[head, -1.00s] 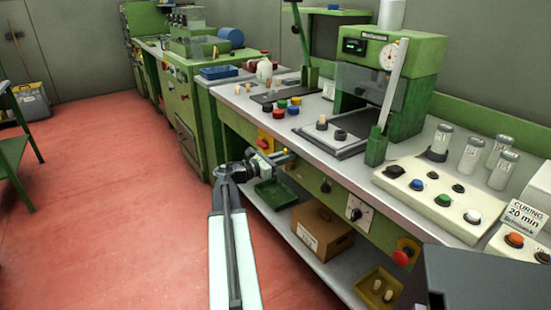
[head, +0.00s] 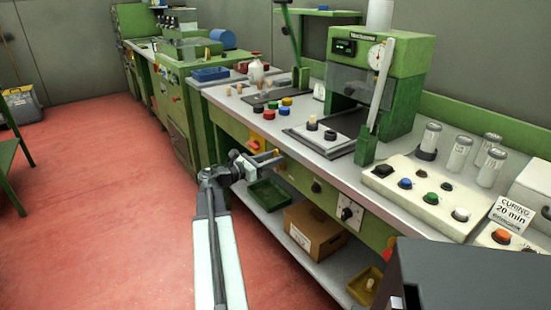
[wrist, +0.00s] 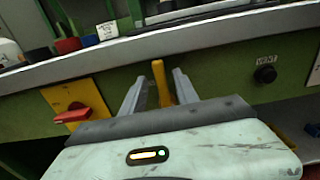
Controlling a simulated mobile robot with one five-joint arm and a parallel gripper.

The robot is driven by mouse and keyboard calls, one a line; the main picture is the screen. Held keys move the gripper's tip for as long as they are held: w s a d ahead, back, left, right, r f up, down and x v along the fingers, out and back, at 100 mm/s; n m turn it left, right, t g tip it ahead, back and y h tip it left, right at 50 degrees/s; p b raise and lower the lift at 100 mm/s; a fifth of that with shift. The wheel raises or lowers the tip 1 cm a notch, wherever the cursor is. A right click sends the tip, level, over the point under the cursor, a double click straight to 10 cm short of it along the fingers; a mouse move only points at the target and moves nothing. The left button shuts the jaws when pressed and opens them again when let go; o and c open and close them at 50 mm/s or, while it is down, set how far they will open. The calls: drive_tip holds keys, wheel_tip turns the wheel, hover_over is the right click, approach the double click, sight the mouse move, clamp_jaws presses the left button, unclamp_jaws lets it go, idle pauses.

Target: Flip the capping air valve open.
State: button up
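A yellow lever (wrist: 159,80), which looks like the valve's handle, stands upright against the green front panel of the bench in the wrist view. My gripper (wrist: 160,88) has one finger on each side of it, with a gap visible at the left finger and the lever close to the right one. In the head view my gripper (head: 270,160) is at the bench's front face, fingers apart. The lever cannot be made out clearly there. I cannot tell whether a finger touches it.
A yellow plate with a red knob (wrist: 74,113) is left of my gripper. A black knob (wrist: 265,74) is to its right. The bench edge (wrist: 220,24) runs just above. A green tray (head: 268,194) and a cardboard box (head: 314,229) sit on the shelf below.

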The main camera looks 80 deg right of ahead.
drive_tip(key=v, duration=0.6)
drive_tip(key=shift+w, duration=0.2)
drive_tip(key=shift+w+a, duration=0.1)
drive_tip(key=shift+a, duration=0.1)
